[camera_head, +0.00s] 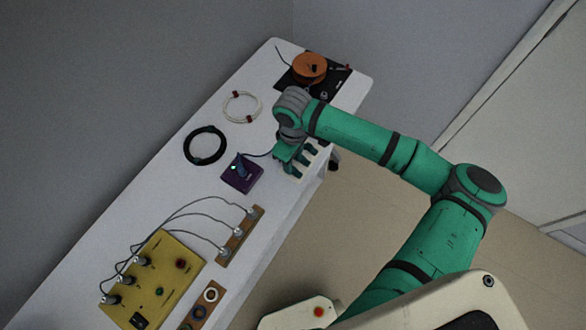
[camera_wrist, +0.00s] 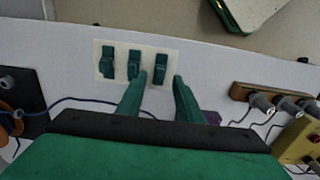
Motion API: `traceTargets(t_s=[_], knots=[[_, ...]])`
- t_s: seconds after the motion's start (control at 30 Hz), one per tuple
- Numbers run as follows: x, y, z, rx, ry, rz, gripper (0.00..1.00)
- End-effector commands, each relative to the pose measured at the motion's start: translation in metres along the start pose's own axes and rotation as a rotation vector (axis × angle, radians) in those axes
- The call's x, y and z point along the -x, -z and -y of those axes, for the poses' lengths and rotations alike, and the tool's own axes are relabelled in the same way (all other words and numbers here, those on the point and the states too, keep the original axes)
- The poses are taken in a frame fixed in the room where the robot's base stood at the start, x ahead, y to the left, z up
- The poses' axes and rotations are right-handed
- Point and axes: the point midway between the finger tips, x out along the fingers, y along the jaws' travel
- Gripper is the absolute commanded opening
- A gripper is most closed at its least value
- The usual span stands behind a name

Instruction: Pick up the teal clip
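Three dark teal clips lie in a row on a pale card (camera_wrist: 98,47) near the table edge. In the wrist view they are a left clip (camera_wrist: 107,62), a middle clip (camera_wrist: 134,64) and a right clip (camera_wrist: 161,66); they look alike. My gripper (camera_wrist: 159,78) is open, its two teal fingers apart and pointing at the card. The right clip shows between and just beyond the fingertips, with no visible grip on it. The left finger partly overlaps the middle clip's lower end. In the head view my gripper (camera_head: 284,157) is beside the card, partly hiding it.
A purple box (camera_head: 241,178) with a blue cable stands left of the gripper. A black coil (camera_head: 205,146), a white coil (camera_head: 242,107) and an orange spool (camera_head: 310,67) lie farther back. A wooden terminal strip (camera_head: 240,237) and a yellow wired box (camera_head: 154,283) are nearer.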

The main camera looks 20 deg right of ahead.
Motion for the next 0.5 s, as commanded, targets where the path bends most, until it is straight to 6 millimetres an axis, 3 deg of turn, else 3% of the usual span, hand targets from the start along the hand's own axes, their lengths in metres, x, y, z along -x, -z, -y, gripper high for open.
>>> traceTargets(t_s=[0.2, 0.47, 0.5], knots=[[-0.024, 0.0, -0.001, -0.001, -0.001, 0.001, 0.33], [-0.027, -0.001, -0.002, -0.004, -0.001, 0.0, 0.33], [-0.027, -0.002, -0.002, -0.004, -0.001, 0.0, 0.28]])
